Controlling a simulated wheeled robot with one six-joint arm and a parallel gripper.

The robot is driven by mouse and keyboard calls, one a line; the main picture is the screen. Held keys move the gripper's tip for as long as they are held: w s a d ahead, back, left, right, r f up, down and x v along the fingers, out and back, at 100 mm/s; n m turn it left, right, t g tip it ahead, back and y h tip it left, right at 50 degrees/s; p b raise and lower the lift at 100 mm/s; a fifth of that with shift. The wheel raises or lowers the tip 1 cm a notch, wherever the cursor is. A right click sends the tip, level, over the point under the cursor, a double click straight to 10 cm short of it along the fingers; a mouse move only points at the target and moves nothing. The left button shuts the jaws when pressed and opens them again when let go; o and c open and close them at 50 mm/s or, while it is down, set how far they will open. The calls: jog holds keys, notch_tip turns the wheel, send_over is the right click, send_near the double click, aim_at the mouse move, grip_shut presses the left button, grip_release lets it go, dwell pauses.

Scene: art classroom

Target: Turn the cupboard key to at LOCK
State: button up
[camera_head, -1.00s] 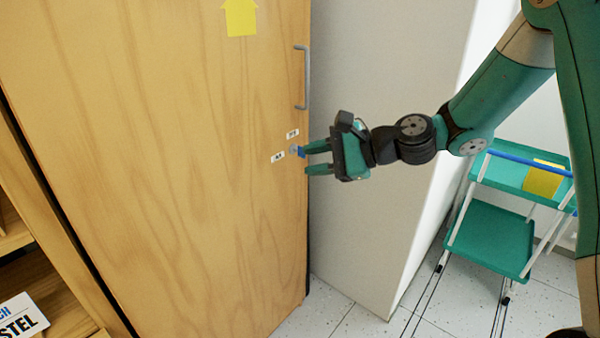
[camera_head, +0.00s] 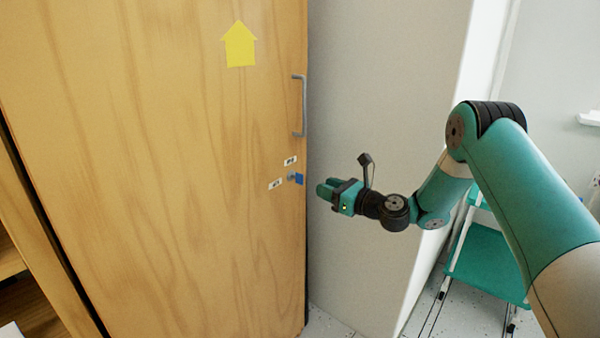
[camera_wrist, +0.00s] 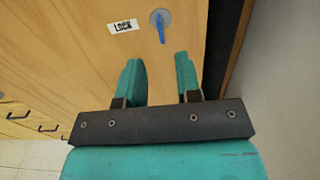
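The blue cupboard key (camera_head: 299,179) sits in a round grey lock near the right edge of the wooden door (camera_head: 200,200). In the wrist view the key (camera_wrist: 161,32) looks narrow and points down from the lock plate (camera_wrist: 160,16). The LOCK label (camera_wrist: 123,26) is just left of it there. In the head view one label (camera_head: 275,184) is left of the lock and another (camera_head: 290,160) is above it; their text is too small to read. My gripper (camera_head: 321,188) is open and empty, right of the key and apart from it. The wrist view shows the gap between its fingers (camera_wrist: 160,78).
A door handle (camera_head: 299,105) is above the lock, and a yellow arrow (camera_head: 240,45) is on the door. A pale wall (camera_head: 380,100) stands right of the cupboard. A green trolley (camera_head: 487,262) is at the lower right.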

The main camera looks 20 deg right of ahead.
aim_at(300, 177)
jog(key=x, duration=0.9)
jog(key=shift+w+a, duration=0.2)
jog(key=shift+w, duration=0.1)
grip_shut()
